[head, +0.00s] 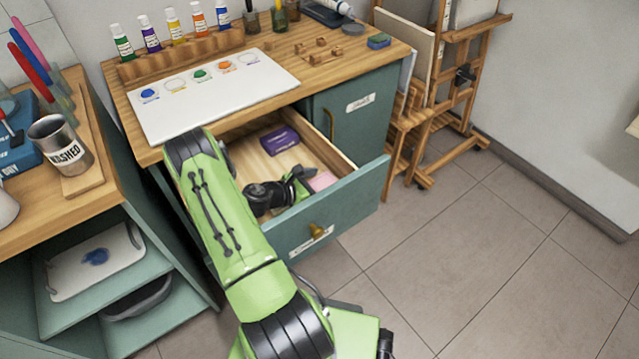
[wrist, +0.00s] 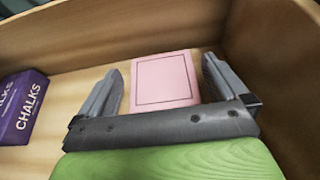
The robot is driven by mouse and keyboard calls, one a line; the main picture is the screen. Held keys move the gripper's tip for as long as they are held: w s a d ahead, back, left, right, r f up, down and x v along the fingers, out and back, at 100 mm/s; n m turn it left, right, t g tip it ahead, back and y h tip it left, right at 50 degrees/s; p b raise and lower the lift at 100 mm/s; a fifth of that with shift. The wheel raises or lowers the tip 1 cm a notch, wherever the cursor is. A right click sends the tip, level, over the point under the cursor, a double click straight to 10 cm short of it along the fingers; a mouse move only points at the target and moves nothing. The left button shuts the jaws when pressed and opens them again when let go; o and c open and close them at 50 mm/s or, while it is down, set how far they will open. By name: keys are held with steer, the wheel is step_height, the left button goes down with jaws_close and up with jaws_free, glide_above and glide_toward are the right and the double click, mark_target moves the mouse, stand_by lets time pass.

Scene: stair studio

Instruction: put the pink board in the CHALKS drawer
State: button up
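The pink board (head: 322,181) lies in the open drawer (head: 350,207), near its front right corner. In the wrist view the pink board (wrist: 163,80) shows a dark outline and lies on the wooden drawer floor. My gripper (head: 303,184) is inside the drawer. In the wrist view my gripper (wrist: 162,72) has its fingers spread, one on each side of the board, with gaps between. The board's near end is hidden behind the gripper body. A purple box (head: 280,140) lies further back in the drawer; the wrist view shows CHALKS on this box (wrist: 22,105).
The drawer walls stand close around my gripper. A worktop (head: 290,90) with a white palette sheet (head: 215,92) overhangs the drawer. A closed green door (head: 355,115) is to the right. An easel (head: 440,100) stands further right; the floor in front is clear.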

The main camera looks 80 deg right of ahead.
steer(key=shift+a+f, duration=0.1)
steer(key=shift+a, duration=0.1)
steer(key=p+v, duration=0.1)
steer(key=v, duration=0.3)
steer(key=p+v, duration=0.1)
steer(key=v, duration=0.3)
steer(key=r+p+v, duration=0.1)
steer(key=p+v, duration=0.1)
steer(key=v, duration=0.2)
steer(key=shift+d, duration=0.1)
steer(key=shift+w+r, duration=0.25)
steer(key=w+a+r+m+t+y, duration=0.3)
steer(key=w+a+r+m+t, duration=0.15)
steer(key=a+r, duration=0.35)
steer(key=w+a+r+m+t+y, duration=0.2)
steer(key=w+a+r+m+t, duration=0.2)
steer(key=w+a+r, duration=0.35)
steer(key=s+a+r+t+y, duration=0.2)
steer(key=s+a+r+t, duration=0.1)
steer(key=a, duration=0.7)
steer(key=s+a+r+m+t+y, duration=0.1)
steer(key=s+a+r+t+y, duration=0.2)
steer(key=s+a+r, duration=0.3)
steer(key=a+r, duration=0.1)
steer(key=a, duration=0.2)
steer(key=shift+a+r, duration=0.2)
steer(key=shift+a, duration=0.2)
